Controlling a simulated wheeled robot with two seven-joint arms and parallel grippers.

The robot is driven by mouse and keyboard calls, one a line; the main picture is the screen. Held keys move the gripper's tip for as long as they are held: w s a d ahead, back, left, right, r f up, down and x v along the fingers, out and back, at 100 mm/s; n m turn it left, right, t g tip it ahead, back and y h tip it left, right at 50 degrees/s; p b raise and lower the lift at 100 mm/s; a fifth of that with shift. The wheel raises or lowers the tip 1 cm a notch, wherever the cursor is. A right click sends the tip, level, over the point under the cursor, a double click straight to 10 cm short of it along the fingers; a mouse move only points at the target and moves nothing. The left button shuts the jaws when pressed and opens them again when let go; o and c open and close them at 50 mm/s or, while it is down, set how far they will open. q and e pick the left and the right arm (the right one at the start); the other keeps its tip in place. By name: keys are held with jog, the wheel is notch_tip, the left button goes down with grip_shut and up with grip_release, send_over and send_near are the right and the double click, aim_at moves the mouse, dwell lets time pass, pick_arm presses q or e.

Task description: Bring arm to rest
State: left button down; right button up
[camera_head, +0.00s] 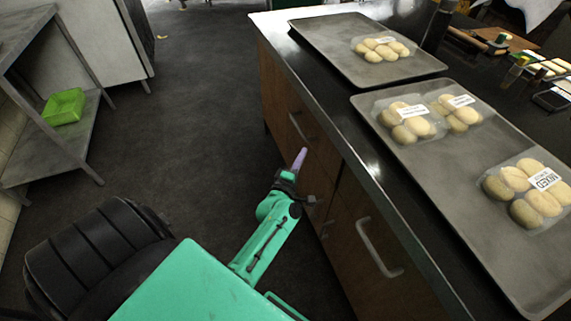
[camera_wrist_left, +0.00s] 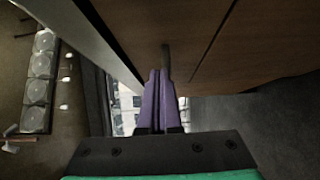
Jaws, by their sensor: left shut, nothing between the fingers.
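My left gripper (camera_head: 300,158) has slim purple fingers at the end of a green arm. It is beside the wooden cabinet front, below the level of the dark counter top. In the left wrist view the purple fingers of this gripper (camera_wrist_left: 160,75) are together, with nothing between them. A cabinet handle shows just beyond the fingertips in that view; I cannot tell whether they touch. My right gripper is not in view.
The counter (camera_head: 345,145) holds a far tray (camera_head: 320,50) and a near tray (camera_head: 430,185) with packs of bread rolls. Drawer handles (camera_head: 375,250) stick out from its front.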

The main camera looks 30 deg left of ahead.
pick_arm(q)
jog(key=s+d, duration=0.1)
jog(key=s, duration=0.6)
jog(key=shift+s+d, duration=0.2)
jog(key=shift+d, duration=0.1)
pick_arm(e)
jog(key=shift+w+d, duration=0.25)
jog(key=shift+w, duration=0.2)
pick_arm(q)
jog(key=shift+f, duration=0.15)
